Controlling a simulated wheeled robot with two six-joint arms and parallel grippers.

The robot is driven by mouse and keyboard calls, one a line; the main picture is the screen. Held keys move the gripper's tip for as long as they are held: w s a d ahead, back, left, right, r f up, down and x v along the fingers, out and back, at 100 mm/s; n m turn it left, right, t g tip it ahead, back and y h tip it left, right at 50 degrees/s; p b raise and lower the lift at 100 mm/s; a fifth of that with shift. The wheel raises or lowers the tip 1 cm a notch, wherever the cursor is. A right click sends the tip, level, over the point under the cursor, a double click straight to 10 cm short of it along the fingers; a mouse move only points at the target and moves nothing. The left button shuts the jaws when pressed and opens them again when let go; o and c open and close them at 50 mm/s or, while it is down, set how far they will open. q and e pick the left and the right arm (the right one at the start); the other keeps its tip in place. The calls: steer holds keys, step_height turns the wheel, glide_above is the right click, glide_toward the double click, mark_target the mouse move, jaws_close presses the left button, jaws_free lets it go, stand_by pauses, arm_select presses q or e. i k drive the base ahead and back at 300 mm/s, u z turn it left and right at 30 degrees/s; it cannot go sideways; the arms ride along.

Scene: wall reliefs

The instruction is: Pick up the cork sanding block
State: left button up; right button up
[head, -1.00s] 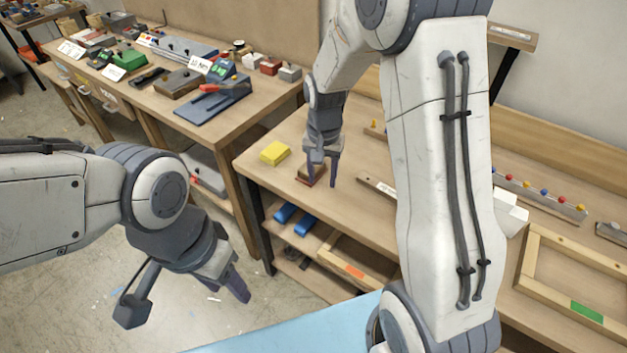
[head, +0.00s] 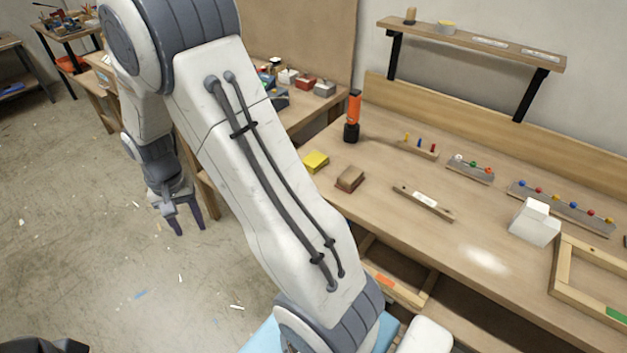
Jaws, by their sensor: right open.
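The cork sanding block (head: 350,178) is a small brown block with a darker side. It lies on the wooden workbench (head: 470,235), near its left edge, and nothing touches it. My right gripper (head: 190,228) hangs with its fingers pointing down, open and empty. In the picture it is left of the bench, over the floor, well apart from the block. My right arm crosses the middle of the view and covers part of the bench's left side. My left gripper does not show; only a dark piece at the bottom left corner is visible.
A yellow block (head: 316,161) lies just left of the cork block, and an orange-black flashlight (head: 353,117) stands behind. A labelled wooden strip (head: 423,204) lies to the right. A shelf (head: 470,42) hangs above.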

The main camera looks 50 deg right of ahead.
mark_target(347, 182)
steer(key=i, duration=1)
steer(key=z, duration=1.85)
